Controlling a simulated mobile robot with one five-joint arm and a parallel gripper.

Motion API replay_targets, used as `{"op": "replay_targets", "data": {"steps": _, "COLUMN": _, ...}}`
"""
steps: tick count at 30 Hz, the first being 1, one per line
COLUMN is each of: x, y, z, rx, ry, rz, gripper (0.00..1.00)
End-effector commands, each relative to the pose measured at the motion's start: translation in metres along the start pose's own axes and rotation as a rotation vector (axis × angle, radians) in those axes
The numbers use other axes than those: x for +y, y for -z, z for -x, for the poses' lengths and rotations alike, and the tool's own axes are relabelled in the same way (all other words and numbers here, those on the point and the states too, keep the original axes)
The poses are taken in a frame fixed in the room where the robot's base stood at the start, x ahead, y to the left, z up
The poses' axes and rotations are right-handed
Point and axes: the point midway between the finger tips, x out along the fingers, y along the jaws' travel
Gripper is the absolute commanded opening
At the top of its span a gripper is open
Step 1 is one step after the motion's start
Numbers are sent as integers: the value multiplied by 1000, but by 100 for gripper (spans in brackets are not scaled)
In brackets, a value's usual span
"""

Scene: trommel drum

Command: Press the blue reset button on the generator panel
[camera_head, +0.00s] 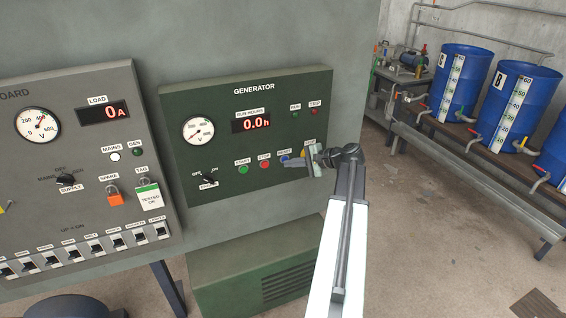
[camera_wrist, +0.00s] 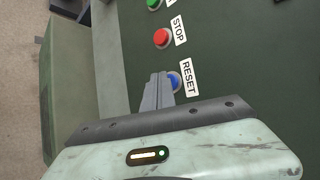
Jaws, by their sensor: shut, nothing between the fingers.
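The green generator panel (camera_head: 290,97) is mounted on the grey wall, with a row of buttons along its lower part. The blue reset button (camera_head: 284,158) sits right of the red stop button (camera_head: 264,164). In the wrist view the blue reset button (camera_wrist: 174,82) shows next to its RESET label (camera_wrist: 188,78), partly hidden by my fingers. My gripper (camera_head: 292,163) is shut and empty, its tips in front of the reset button. In the wrist view my gripper (camera_wrist: 161,78) overlaps the button's edge. I cannot tell whether the tips touch it.
The green start button (camera_head: 243,169) and a rotary switch (camera_head: 208,180) are left of the stop button. A grey board (camera_head: 70,95) with switches hangs at the left. A green cabinet (camera_head: 250,262) stands below. Blue barrels (camera_head: 462,85) stand on a rack at the right. Floor between is clear.

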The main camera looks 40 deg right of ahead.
Motion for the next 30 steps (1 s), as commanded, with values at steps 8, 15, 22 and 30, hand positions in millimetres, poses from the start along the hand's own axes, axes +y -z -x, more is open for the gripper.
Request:
{"op": "replay_targets", "data": {"steps": 8, "x": 7, "y": -8, "z": 10, "rx": -1, "ry": 0, "rz": 0, "gripper": 0}}
{"op": "replay_targets", "data": {"steps": 15, "x": 7, "y": -8, "z": 10, "rx": -1, "ry": 0, "rz": 0, "gripper": 0}}
{"op": "replay_targets", "data": {"steps": 22, "x": 14, "y": -14, "z": 18, "rx": 1, "ry": 0, "rz": 0, "gripper": 0}}
{"op": "replay_targets", "data": {"steps": 30, "x": 28, "y": -28, "z": 37, "rx": 0, "ry": 0, "rz": 0, "gripper": 0}}
